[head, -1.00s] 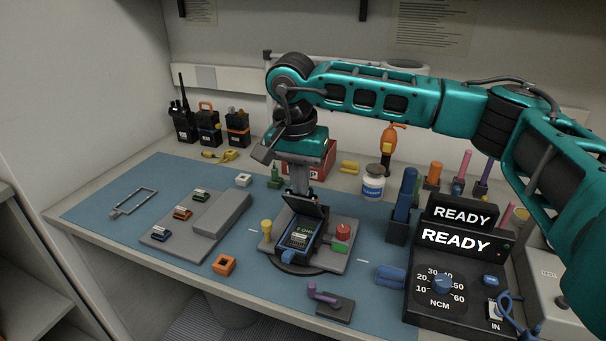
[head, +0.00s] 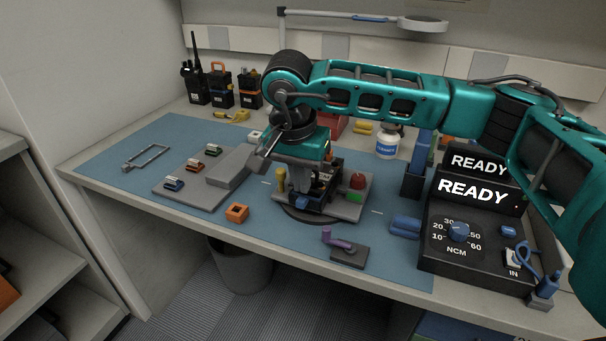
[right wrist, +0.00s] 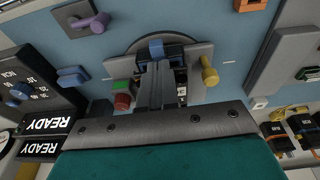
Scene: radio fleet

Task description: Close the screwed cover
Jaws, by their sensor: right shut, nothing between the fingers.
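My right gripper (head: 300,194) points down over the dark device (head: 316,206) on the grey fixture plate (head: 349,208). Its fingers are shut with nothing between them. In the right wrist view the shut fingers (right wrist: 155,90) reach over the device, whose blue end piece (right wrist: 156,48) shows beyond them. The gripper hides much of the device and its cover; I cannot tell the cover's angle or whether the fingers touch it. A yellow knob (head: 281,180) and a red knob (head: 357,180) stand on either side, with a green block (head: 355,197) by the red one. My left gripper is not in view.
A grey tray (head: 190,196) with small coloured parts and a raised block lies left. An orange ring block (head: 237,212) and a purple-handled tool (head: 340,246) are in front. The READY torque box (head: 475,240) stands right. Radios (head: 221,87) stand behind.

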